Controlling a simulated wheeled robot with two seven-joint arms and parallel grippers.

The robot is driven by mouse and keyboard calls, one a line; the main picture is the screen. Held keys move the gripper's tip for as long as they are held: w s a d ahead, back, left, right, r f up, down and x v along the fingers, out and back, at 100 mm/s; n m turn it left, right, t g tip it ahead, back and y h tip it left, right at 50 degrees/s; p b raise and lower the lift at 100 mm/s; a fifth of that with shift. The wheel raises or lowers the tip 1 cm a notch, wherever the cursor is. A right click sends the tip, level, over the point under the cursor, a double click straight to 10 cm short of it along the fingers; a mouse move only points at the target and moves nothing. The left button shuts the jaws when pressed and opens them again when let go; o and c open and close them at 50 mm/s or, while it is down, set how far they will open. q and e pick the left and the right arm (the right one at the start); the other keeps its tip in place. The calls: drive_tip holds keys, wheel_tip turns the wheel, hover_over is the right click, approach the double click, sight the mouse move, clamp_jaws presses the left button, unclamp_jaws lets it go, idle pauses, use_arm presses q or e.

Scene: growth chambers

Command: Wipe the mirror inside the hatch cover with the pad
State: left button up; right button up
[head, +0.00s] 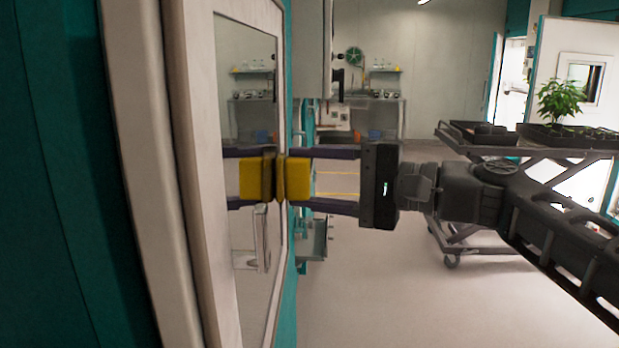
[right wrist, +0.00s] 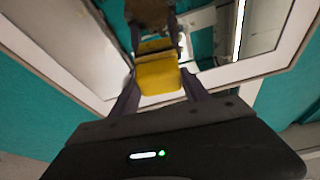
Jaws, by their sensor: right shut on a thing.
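The mirror (head: 248,110) is set in a white frame on the inner face of the hatch cover (head: 203,150), which stands at the left in the head view. The yellow pad (head: 298,180) is held between the fingers of my right gripper (head: 308,180). The pad's dark face is at the mirror's surface and meets its own reflection there; I cannot tell whether it presses firmly. In the right wrist view the pad (right wrist: 158,76) is in front of the mirror (right wrist: 205,45), with the gripper's reflection above it. My left gripper is not in view.
A shelf and bench (head: 385,112) are at the far back. Pale floor (head: 400,300) below my right gripper is clear.

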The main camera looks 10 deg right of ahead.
sight(284, 184)
drive_tip(key=shift+s+a+b, duration=0.2)
drive_tip(key=shift+s+b, duration=0.15)
drive_tip(key=shift+s, duration=0.55)
drive_tip(key=shift+s+a+b, duration=0.15)
drive_tip(key=shift+s+b, duration=0.15)
drive_tip(key=shift+s, duration=0.6)
drive_tip(key=shift+s, duration=0.1)
drive_tip(key=shift+s+a+b, duration=0.15)
drive_tip(key=shift+s+b, duration=0.15)
drive_tip(key=shift+s, duration=0.3)
drive_tip(key=shift+s+a, duration=0.15)
drive_tip(key=shift+s, duration=0.4)
drive_tip(key=shift+s+a, duration=0.15)
drive_tip(key=shift+s, duration=0.4)
drive_tip(key=shift+b, duration=0.3)
drive_tip(key=s, duration=0.1)
drive_tip(key=s+b, duration=0.1)
drive_tip(key=s, duration=0.1)
drive_tip(key=shift+s+a, duration=0.3)
drive_tip(key=shift+a, duration=0.1)
